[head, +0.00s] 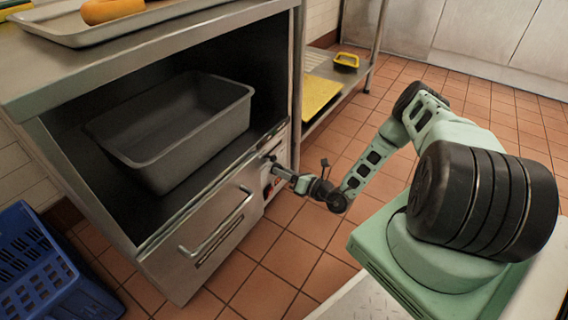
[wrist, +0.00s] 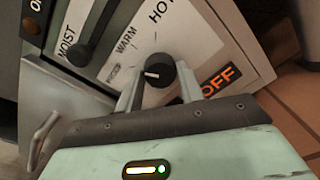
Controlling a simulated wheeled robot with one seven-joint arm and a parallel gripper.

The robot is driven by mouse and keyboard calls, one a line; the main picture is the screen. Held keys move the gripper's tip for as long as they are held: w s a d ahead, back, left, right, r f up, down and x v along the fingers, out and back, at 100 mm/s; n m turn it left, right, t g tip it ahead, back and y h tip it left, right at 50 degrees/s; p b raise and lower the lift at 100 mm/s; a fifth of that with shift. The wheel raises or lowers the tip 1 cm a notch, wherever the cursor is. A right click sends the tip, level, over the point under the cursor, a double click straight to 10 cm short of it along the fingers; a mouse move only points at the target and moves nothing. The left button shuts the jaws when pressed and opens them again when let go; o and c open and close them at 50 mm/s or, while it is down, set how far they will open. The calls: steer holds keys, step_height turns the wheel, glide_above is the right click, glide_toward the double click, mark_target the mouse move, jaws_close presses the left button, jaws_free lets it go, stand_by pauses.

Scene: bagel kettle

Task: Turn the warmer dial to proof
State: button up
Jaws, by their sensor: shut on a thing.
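The black round warmer dial (wrist: 159,70) sits on the control panel between my two fingers. A white mark on its face points left, toward a small label (wrist: 113,72) too blurred to read surely. "WARM" and "HOT" are printed above the dial, and an orange "OFF" label is at its right. My gripper (wrist: 160,77) is shut on the dial, one finger on each side. In the head view my gripper (head: 276,169) reaches the panel at the right end of the cabinet front, where the dial is too small to make out.
A second black knob (wrist: 82,52) marked "MOIST" is close to the left finger. A drawer handle (head: 218,226) juts out left of the panel. A grey tub (head: 180,140) stands in the open cabinet. A blue crate (head: 40,270) is at lower left.

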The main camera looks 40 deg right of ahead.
steer(key=n+p, duration=0.4)
steer(key=shift+n+p, duration=0.3)
steer(key=shift+p, duration=0.1)
stand_by(0.4)
steer(key=o, duration=1)
steer(key=p+v, duration=0.5)
steer(key=v, duration=1.2)
steer(key=shift+s+d, duration=0.1)
steer(key=shift+s, duration=0.15)
